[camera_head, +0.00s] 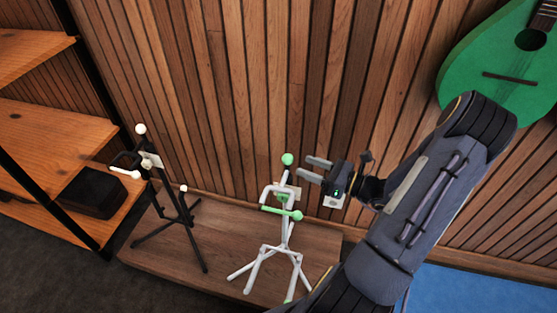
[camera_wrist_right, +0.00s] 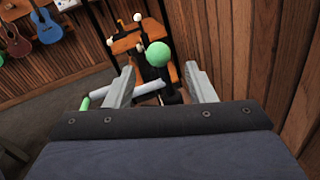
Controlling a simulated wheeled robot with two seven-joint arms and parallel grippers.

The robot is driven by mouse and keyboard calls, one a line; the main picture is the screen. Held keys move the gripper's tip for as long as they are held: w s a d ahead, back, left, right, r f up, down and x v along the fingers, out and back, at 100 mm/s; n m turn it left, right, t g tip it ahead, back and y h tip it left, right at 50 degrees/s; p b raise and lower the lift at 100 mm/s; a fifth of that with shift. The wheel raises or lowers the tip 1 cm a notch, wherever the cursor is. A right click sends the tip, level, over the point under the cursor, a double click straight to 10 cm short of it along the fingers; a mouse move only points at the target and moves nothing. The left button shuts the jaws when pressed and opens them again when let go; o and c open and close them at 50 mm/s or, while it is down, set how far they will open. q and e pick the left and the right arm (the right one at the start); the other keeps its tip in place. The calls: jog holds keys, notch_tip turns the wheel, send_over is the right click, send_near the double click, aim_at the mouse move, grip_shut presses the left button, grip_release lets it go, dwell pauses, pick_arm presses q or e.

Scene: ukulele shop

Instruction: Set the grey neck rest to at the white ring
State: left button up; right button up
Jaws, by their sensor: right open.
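A light grey stand with green ball ends stands on the wooden platform, its top green ball (camera_head: 287,159) upright above a pale neck rest (camera_head: 275,190). A green-tipped bar (camera_head: 282,212) sticks out below. My right gripper (camera_head: 317,169) is open and empty, just right of the top ball, fingers pointing left towards the stand. In the right wrist view the green ball (camera_wrist_right: 158,54) shows beyond and between the two fingers (camera_wrist_right: 160,88), with no clear contact. A pale bar (camera_wrist_right: 135,88) lies lower left there. I cannot make out a white ring. My left gripper is out of view.
A black stand with white balls (camera_head: 141,129) stands left on the same wooden platform (camera_head: 225,225). A wooden shelf (camera_head: 50,135) holding a dark box (camera_head: 93,192) is far left. A slatted wall (camera_head: 230,80) rises close behind. A green ukulele (camera_head: 480,65) hangs upper right.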

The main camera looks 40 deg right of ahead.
aim_at(288, 159)
jog(key=b+x, duration=0.1)
jog(key=x, duration=0.6)
jog(key=shift+s, duration=0.1)
jog(key=shift+r, duration=0.1)
grip_shut()
